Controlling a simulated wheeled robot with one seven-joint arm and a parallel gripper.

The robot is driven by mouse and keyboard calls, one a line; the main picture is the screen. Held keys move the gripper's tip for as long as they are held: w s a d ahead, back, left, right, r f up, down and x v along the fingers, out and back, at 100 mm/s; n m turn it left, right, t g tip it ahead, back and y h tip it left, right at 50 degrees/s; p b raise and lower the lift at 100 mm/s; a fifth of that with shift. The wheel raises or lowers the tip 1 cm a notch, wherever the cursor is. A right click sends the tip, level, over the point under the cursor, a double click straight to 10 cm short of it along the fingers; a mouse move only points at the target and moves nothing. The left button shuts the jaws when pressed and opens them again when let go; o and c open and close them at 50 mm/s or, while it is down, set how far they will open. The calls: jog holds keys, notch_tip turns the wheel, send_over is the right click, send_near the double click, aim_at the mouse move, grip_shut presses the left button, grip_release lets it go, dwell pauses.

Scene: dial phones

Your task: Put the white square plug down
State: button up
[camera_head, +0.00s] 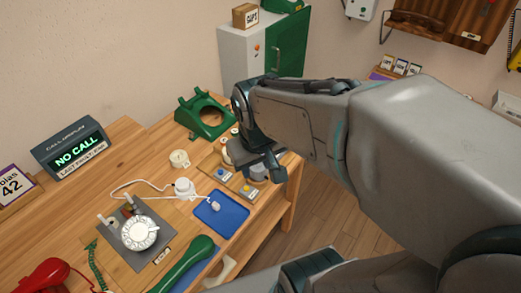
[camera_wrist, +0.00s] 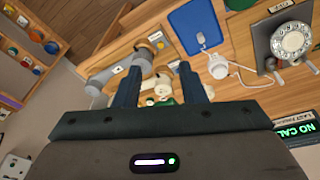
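The white square plug (camera_head: 215,206) lies on the blue tray (camera_head: 207,219), with a white cord running from it towards a round white piece (camera_head: 184,187). In the wrist view the plug (camera_wrist: 201,39) shows on the blue tray (camera_wrist: 187,21), beyond the fingertips. My gripper (camera_wrist: 160,72) is open, its two dark fingers apart with nothing visibly held between them. In the head view my gripper (camera_head: 262,168) is over the table's right side, above and to the right of the tray, partly hidden by my arm.
A wooden board with a blue button (camera_head: 221,173) and a yellow button (camera_head: 248,190) is close to my gripper. A green phone body (camera_head: 205,117) stands behind. A rotary dial (camera_head: 138,233) and green handset (camera_head: 183,264) lie nearer. The NO CALL sign (camera_head: 77,154) stands left.

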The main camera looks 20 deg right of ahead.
jog(key=shift+m+t, duration=0.4)
jog(key=shift+m, duration=0.3)
jog(key=shift+s+d+r, duration=0.25)
jog(key=shift+s+r, duration=0.05)
jog(key=shift+s, duration=0.3)
jog(key=shift+s+d+r, duration=0.25)
jog(key=shift+s+d, duration=0.05)
jog(key=shift+s, duration=0.25)
jog(key=shift+s+d+r, duration=0.25)
jog(key=shift+s+r, duration=0.05)
jog(key=shift+s, duration=0.3)
